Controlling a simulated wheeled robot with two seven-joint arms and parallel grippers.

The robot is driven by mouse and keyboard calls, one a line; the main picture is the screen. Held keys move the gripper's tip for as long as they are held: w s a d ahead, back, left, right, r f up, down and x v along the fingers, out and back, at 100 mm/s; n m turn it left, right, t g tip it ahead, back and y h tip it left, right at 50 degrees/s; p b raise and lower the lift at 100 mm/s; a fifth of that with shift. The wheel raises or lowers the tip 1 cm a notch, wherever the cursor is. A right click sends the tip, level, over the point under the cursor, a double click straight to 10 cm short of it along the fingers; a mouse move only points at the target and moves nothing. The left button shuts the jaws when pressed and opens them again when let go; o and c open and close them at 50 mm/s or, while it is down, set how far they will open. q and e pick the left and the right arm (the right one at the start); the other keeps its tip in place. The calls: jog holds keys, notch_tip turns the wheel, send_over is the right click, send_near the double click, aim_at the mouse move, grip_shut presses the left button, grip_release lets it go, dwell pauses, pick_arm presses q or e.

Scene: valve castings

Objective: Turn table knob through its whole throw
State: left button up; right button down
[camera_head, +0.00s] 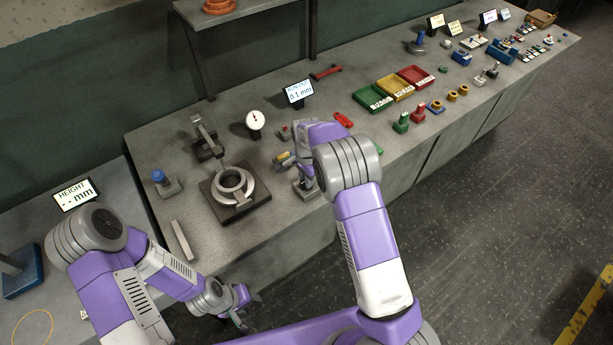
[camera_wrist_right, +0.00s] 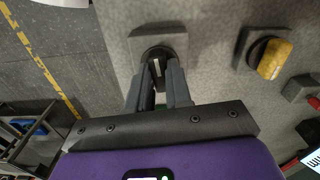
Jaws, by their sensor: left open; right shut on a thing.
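My right gripper (camera_wrist_right: 157,75) is shut on a small dark knob (camera_wrist_right: 153,53) that stands on a square grey base plate (camera_wrist_right: 176,42). I take this to be the table knob. The fingers hide most of it, so its turned angle cannot be told. In the head view the base (camera_head: 308,193) shows at the bench's front edge, below my right wrist, and the arm covers the fingertips. My left gripper (camera_head: 243,306) is open and empty, low in front of the bench, apart from everything on it.
A yellow-handled knob (camera_wrist_right: 275,59) on its own plate sits close beside my right gripper. A ring-shaped chuck (camera_head: 234,186), a blue-topped knob (camera_head: 158,176), a dial gauge (camera_head: 255,121) and a run-out display (camera_head: 299,91) stand nearby. Coloured trays (camera_head: 373,100) lie farther right.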

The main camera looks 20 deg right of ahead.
jog(key=shift+m, duration=0.5)
jog(key=c, duration=1)
grip_release()
jog(key=shift+c, duration=0.2)
notch_tip(320, 180, up, 8)
jog(key=shift+f+p, duration=0.2)
jog(key=shift+p, duration=0.2)
